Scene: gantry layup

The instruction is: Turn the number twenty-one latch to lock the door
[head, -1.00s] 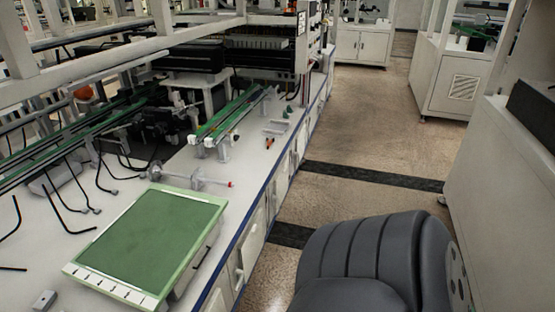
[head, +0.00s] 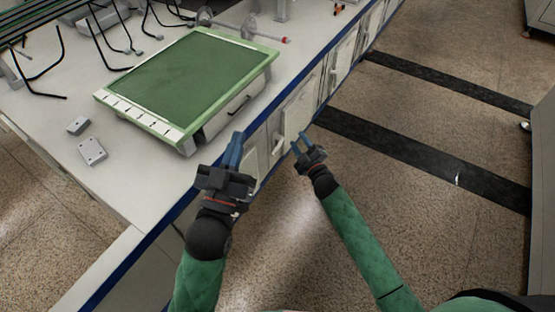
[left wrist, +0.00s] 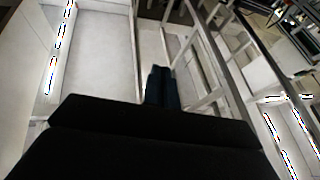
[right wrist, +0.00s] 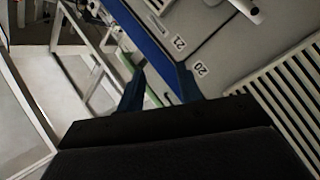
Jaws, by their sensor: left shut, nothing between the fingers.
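In the right wrist view, a label reading 21 (right wrist: 178,42) sits on the grey cabinet front below the blue bench edge, with a label reading 20 (right wrist: 200,69) beside it. A pale handle-like latch (right wrist: 244,9) is cut by that view's top edge; I cannot tell its number. In the head view, a white latch (head: 281,140) stands out from a cabinet door, its number too small to read. My right gripper (head: 301,142) is open and empty, close to this latch and apart from it. My left gripper (head: 237,137) is shut and empty by the bench's front edge.
A green-topped panel box (head: 190,82) lies on the white bench (head: 140,192). Small grey blocks (head: 92,151) sit near it. Another latch (head: 333,78) is farther along the cabinet fronts. The floor (head: 420,190) to the right is clear, with dark strips.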

